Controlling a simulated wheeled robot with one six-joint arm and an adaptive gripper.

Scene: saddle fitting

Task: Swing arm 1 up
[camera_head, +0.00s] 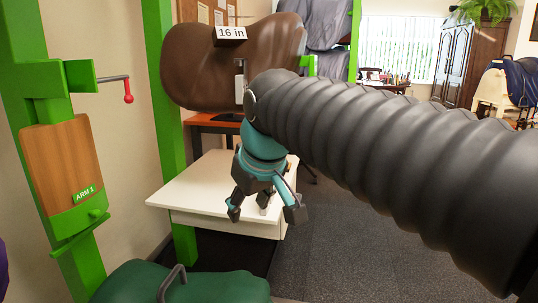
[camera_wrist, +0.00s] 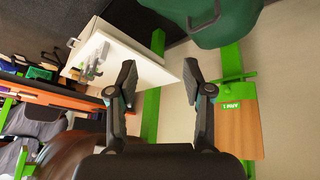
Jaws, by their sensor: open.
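Arm 1 is a wooden panel with a green lip and an ARM 1 label (camera_head: 62,160), on a green post (camera_head: 30,60) at the left of the head view. It hangs down, nearly flat along the post. In the wrist view arm 1 (camera_wrist: 236,135) is at the right. A thin rod with a red knob (camera_head: 128,90) sticks out from a green bracket above it. My gripper (camera_head: 265,212) is open and empty, over the white table in the head view, well to the right of arm 1. In the wrist view its fingers (camera_wrist: 158,80) are apart with nothing between them.
A brown saddle (camera_head: 225,75) tagged 16 in is behind my wrist. Dark floor (camera_head: 360,230) is open at right.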

